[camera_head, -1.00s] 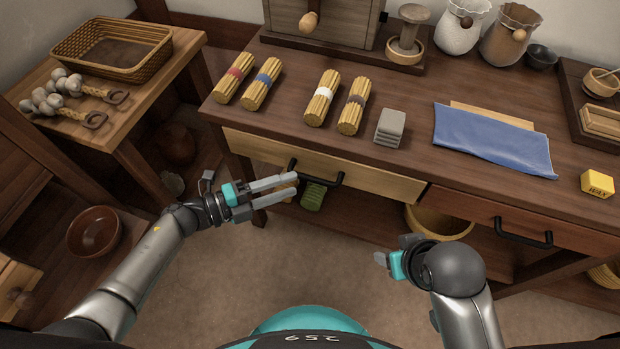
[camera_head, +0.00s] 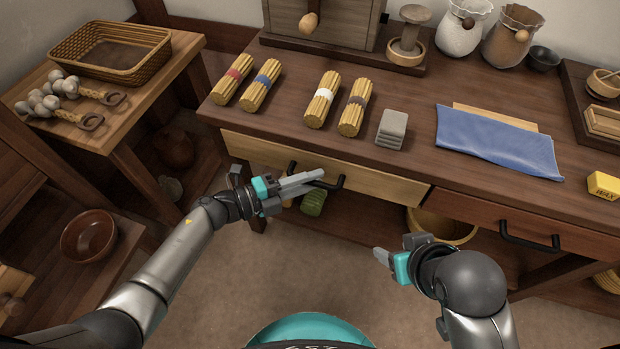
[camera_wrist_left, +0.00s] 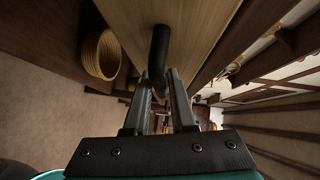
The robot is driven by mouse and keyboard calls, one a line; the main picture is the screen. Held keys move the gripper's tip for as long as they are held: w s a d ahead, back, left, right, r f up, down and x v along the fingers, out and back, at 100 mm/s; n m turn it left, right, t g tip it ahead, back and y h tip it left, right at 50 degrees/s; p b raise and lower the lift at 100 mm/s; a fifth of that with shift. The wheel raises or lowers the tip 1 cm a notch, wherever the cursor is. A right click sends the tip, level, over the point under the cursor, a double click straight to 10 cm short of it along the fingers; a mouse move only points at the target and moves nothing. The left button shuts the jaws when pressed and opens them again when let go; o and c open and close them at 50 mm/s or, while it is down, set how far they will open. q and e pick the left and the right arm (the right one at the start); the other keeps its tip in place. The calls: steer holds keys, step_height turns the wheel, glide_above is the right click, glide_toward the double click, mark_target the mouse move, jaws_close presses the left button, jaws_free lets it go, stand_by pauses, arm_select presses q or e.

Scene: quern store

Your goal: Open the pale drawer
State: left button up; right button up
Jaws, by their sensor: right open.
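The pale drawer (camera_head: 390,186) is in the front of the dark wooden table, its face flush with the table front. It has a black bar handle (camera_head: 338,184). My right gripper (camera_head: 382,256) is open and empty, low in front of the table, apart from the drawers.
A reddish drawer (camera_head: 480,215) with a black handle (camera_head: 530,240) is right of the pale one. Bundles (camera_head: 322,100), a grey block (camera_head: 391,130) and a blue cloth (camera_head: 495,140) lie on the table top. A basket (camera_head: 440,226) stands underneath. The floor in front is clear.

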arm_select(q)
jaws_close()
stand_by(1.0)
